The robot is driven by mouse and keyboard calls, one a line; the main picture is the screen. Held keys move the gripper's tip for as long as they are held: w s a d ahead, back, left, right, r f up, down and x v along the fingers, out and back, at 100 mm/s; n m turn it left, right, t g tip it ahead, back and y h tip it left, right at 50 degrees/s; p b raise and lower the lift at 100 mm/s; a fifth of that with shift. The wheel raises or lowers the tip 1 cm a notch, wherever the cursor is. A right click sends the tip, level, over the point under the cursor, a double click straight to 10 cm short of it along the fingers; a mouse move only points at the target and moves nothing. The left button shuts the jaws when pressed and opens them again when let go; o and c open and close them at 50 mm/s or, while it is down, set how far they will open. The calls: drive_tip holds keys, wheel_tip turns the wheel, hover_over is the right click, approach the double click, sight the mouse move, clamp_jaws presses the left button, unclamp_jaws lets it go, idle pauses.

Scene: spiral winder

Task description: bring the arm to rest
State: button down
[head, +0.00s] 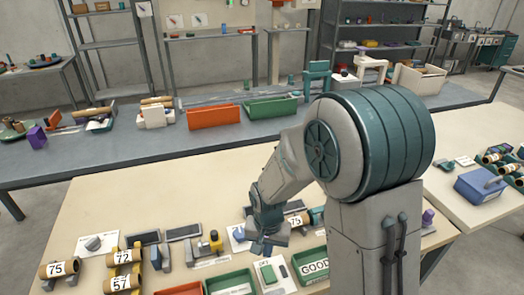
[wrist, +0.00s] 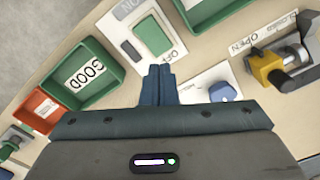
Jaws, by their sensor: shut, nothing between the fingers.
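My gripper (wrist: 159,84) is shut and empty. In the wrist view its two blue fingers meet at the middle, in front of a white card with a green block and the word OFF. In the head view my arm reaches down over the light worktable (head: 150,195). There my gripper (head: 264,245) hangs above the table's near part, left of the thick arm joint. I cannot tell its exact height above the table. My arm hides part of the table's right side.
A green tray marked GOOD (wrist: 88,77) and a red tray (wrist: 38,110) stand nearby. A yellow clamp (wrist: 275,65) sits at right. Cardboard tubes (head: 122,257) on holders stand at the left. The table's far left is bare. A grey bench (head: 100,160) with orange and green bins runs behind.

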drive_tip(key=s+d+r+n+t, duration=0.1)
drive_tip(key=s+d+r, duration=0.5)
drive_tip(key=r, duration=0.3)
drive_tip(key=s+d+r+n+t, duration=0.1)
drive_tip(key=s+d+r+t, duration=0.1)
drive_tip(key=s+d+r, duration=0.4)
drive_tip(key=shift+s+r+n, duration=0.35)
drive_tip(key=shift+r+n, duration=0.05)
drive_tip(key=shift+r, duration=1.35)
